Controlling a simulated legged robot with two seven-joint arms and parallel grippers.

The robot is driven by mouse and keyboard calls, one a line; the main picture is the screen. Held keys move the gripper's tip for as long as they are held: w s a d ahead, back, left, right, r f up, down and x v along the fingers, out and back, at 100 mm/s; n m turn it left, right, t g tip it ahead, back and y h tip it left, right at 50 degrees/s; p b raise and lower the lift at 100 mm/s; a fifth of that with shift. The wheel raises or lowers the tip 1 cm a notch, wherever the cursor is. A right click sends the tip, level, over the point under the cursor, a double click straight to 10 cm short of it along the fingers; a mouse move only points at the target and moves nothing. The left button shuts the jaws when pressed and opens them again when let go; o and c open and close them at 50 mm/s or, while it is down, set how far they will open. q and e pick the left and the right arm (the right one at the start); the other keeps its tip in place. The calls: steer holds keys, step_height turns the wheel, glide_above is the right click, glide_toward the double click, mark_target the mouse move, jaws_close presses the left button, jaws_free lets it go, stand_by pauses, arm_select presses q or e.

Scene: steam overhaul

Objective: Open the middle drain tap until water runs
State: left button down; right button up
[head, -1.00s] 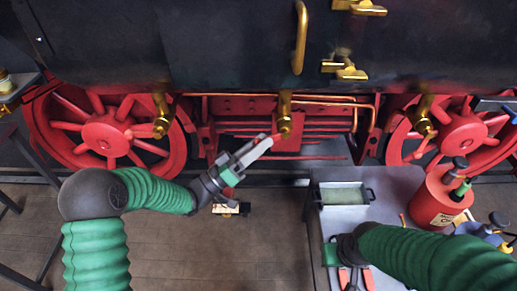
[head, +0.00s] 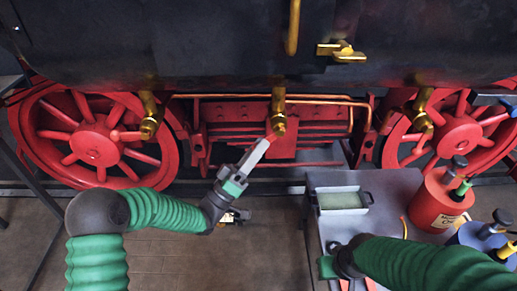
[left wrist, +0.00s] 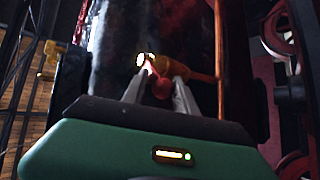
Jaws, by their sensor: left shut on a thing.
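The middle drain tap (head: 279,112) is a brass cock hanging under the dark locomotive body, with a small red lever (head: 271,138) at its lower end. My left gripper (head: 267,141) reaches up to it from the lower left, its fingertips at the lever. In the left wrist view, the grey fingers (left wrist: 160,92) are shut on the lever's round red end (left wrist: 162,88), and the brass tap (left wrist: 198,73) is just beyond.
Similar brass taps hang at the left (head: 149,120) and right (head: 422,108), before red wheels. A copper pipe (head: 330,99) runs behind the middle tap. The grey table (head: 392,186) holds a shallow tray (head: 342,200), a red can (head: 437,203) and a blue can (head: 470,236).

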arm_select(q)
steer(key=c, duration=1.3)
jaws_free()
steer(key=shift+w+a+f, duration=0.15)
steer(key=shift+f, duration=0.2)
steer(key=shift+o, duration=0.8)
steer(key=shift+w, duration=0.2)
steer(key=shift+s+r, duration=0.1)
steer(key=b+v, duration=0.1)
steer(key=v, duration=1.6)
